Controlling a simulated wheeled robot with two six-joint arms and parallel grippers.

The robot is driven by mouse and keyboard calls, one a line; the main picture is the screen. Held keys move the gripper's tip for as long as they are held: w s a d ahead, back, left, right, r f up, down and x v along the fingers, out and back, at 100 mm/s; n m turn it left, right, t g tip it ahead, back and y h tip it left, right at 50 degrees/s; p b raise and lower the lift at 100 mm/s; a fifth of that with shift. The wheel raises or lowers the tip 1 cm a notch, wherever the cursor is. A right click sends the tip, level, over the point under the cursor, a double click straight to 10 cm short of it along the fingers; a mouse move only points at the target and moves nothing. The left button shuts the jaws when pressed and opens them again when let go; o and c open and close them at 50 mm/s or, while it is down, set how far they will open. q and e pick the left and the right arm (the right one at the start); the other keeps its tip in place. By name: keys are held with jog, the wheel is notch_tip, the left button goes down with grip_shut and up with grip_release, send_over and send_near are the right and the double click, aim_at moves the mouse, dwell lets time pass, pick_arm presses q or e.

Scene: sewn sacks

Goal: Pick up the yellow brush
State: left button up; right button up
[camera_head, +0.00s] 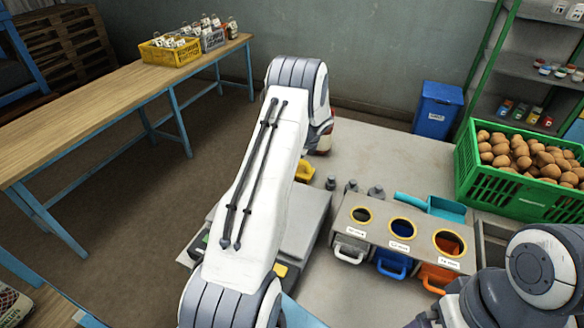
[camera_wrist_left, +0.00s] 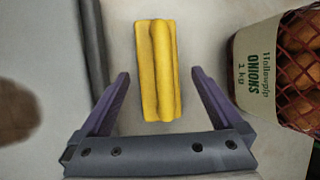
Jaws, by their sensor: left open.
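The yellow brush (camera_wrist_left: 157,70) lies lengthwise on the grey tabletop in the left wrist view, near the picture's middle. My left gripper (camera_wrist_left: 159,74) is open and empty, with one finger to each side of the brush and clear gaps between. I cannot tell how high the fingers are above it. In the head view a yellow piece, likely the brush (camera_head: 305,171), shows just right of my left arm, which hides the rest and the left gripper. My right arm enters at the lower right; its gripper is not clearly seen.
A netted onion sack (camera_wrist_left: 283,75) stands right of the brush in the wrist view; a dark bar (camera_wrist_left: 93,45) lies left.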

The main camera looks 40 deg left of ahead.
pick_arm(q)
jog(key=p+x, duration=0.1)
jog(key=x, duration=0.2)
jog(key=shift+s+a+f+p, duration=0.15)
jog(key=shift+a+f+p, duration=0.1)
jog(key=shift+p, duration=0.1)
jog(key=shift+a+f, duration=0.15)
jog(key=shift+f, duration=0.35)
jog(key=c, duration=1.3)
jog(key=shift+c, duration=0.2)
jog(key=shift+r, duration=0.15)
jog(key=shift+r, duration=0.3)
jog(key=r, duration=0.1)
jog(key=r+b, duration=0.1)
jog(key=w+d+r+b, duration=0.1)
jog(key=shift+r, duration=0.25)
jog(key=w+d+r+b, duration=0.3)
jog(key=d+r, duration=0.3)
jog(key=d, duration=0.3)
jog(key=shift+w+d+r, duration=0.2)
jog(key=shift+w+r, duration=0.15)
jog(key=shift+w, duration=0.5)
